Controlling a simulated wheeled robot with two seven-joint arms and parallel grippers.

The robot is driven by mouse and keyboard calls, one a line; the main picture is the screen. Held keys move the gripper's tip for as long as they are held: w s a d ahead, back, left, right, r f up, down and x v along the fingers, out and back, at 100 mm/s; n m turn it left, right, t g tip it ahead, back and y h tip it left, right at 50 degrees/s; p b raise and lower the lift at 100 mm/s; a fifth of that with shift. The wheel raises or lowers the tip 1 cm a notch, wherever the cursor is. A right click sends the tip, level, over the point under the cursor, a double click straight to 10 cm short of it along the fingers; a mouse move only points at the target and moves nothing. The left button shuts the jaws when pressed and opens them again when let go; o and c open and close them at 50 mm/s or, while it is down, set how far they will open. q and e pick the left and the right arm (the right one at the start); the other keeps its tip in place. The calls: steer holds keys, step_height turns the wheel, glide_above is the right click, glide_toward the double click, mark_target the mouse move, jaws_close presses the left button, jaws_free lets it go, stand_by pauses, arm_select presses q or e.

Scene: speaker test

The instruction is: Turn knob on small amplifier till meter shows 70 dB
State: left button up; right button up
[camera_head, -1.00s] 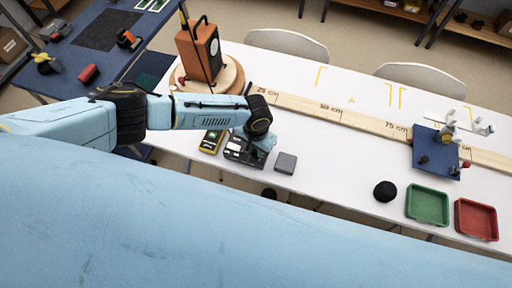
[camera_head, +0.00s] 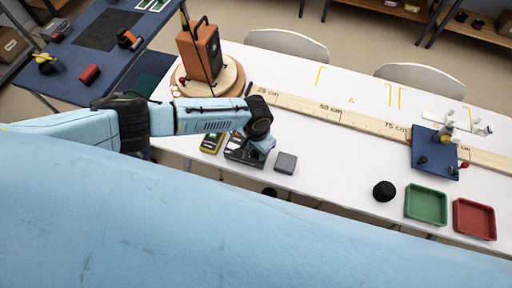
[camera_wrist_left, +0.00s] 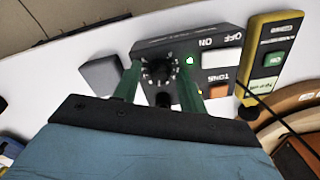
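The small black amplifier (camera_head: 236,154) lies on the white table, partly hidden by my left gripper (camera_head: 254,150). The fingers stand apart on either side, with a gap to the knob visible. The yellow meter (camera_head: 211,143) lies beside the amplifier; in the wrist view the meter (camera_wrist_left: 272,52) has a small display, too small to read. My right gripper is out of view.
An orange speaker (camera_head: 200,52) stands on a round wooden base (camera_head: 233,78) behind. A grey block (camera_head: 286,163) lies right of the amplifier. A wooden ruler (camera_head: 300,106) runs along the table. A black ball (camera_head: 384,191), green tray (camera_head: 426,206) and red tray (camera_head: 474,219) are farther right.

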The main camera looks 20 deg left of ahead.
arm_select(q)
steer(key=shift+r, duration=0.1)
step_height(320, 180, up, 13)
steer(key=p, duration=0.1)
steer(key=shift+p, duration=0.35)
steer(key=shift+r, duration=0.1)
stand_by(0.4)
